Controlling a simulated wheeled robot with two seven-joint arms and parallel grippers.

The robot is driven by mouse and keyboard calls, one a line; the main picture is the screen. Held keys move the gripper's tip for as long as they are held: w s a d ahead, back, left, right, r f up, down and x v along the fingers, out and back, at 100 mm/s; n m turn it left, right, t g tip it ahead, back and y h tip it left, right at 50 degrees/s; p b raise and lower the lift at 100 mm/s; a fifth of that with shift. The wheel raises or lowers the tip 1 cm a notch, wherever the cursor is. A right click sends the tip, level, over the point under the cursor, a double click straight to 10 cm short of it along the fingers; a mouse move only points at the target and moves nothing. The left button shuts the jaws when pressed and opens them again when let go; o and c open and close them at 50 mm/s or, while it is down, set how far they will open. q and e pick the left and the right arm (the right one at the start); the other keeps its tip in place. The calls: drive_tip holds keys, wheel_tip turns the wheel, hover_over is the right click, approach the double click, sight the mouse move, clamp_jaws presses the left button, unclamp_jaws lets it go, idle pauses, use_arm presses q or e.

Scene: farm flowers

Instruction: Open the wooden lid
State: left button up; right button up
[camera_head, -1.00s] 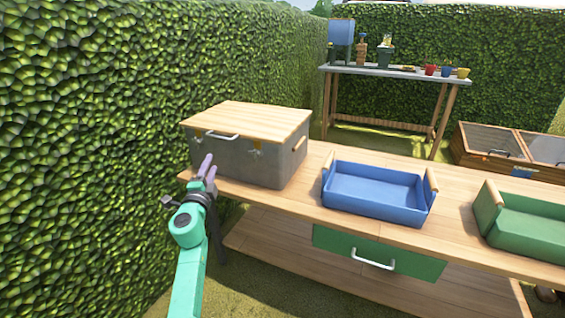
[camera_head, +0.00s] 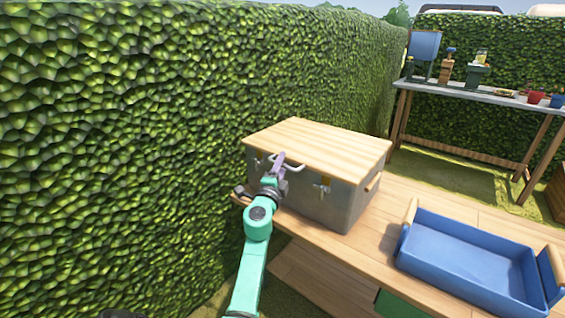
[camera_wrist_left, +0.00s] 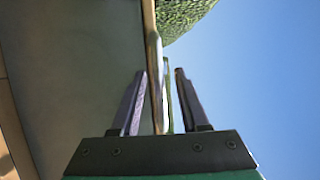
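The wooden lid (camera_head: 320,142) lies flat and closed on a grey box (camera_head: 338,205) at the left end of the wooden table. A pale metal handle (camera_head: 294,168) sticks out from the lid's front edge. My left gripper (camera_head: 278,161) is at that front edge, at the handle's left part. In the left wrist view its purple-grey fingers (camera_wrist_left: 160,76) are apart. The handle (camera_wrist_left: 168,95) and the lid's edge (camera_wrist_left: 152,60) show between them there. Whether a finger touches the handle I cannot tell. My right gripper is not in view.
A blue tray (camera_head: 465,262) stands on the table (camera_head: 385,235) to the right of the box. A tall hedge (camera_head: 150,120) rises close on the left. A back table (camera_head: 480,95) holds pots and a blue container. Space above the lid is clear.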

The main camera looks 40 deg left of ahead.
use_arm(q)
clamp_jaws()
idle(1.3)
